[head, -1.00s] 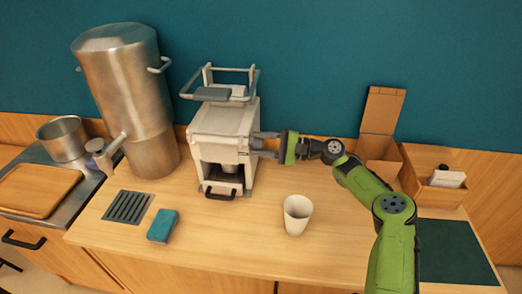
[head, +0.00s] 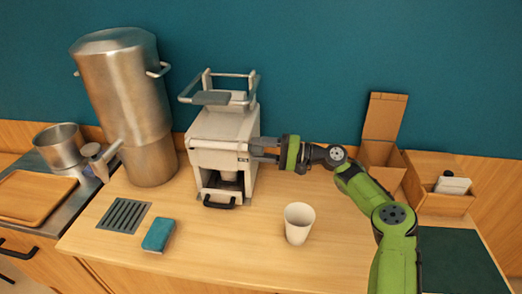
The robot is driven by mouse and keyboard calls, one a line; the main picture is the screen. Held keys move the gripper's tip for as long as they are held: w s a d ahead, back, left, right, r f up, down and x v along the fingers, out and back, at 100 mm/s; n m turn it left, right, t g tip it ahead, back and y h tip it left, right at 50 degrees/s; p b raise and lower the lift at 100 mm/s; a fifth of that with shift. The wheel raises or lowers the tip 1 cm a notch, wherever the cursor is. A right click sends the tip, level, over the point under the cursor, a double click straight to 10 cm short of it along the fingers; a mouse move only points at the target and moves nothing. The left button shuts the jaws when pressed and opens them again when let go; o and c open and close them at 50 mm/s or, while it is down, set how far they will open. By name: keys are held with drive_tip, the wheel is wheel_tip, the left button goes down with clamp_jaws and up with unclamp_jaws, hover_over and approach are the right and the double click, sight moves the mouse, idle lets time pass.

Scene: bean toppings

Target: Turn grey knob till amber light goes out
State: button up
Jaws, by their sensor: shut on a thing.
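The white machine (head: 221,130) stands on the counter, with a grey rail frame on top and a black handle low on its front. My gripper (head: 262,148) is at the machine's upper right front edge, level and pointing left. Its jaws are shut on a small grey part there, which appears to be the grey knob; the fingers mostly hide it. I cannot make out an amber light on the machine in this view.
A white cup (head: 298,223) stands on the counter right of the machine. A large steel urn (head: 128,110) is close on its left. A teal sponge-like block (head: 159,235) and a dark grate (head: 124,214) lie front left. Open boxes (head: 381,150) stand behind my arm.

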drive_tip(key=shift+f, duration=0.15)
drive_tip(key=o, duration=1.1)
drive_tip(key=shift+c, duration=0.2)
drive_tip(key=v, duration=1.5)
drive_tip(key=shift+d+p, duration=0.35)
drive_tip(key=shift+d, duration=0.05)
drive_tip(key=shift+s, duration=0.1)
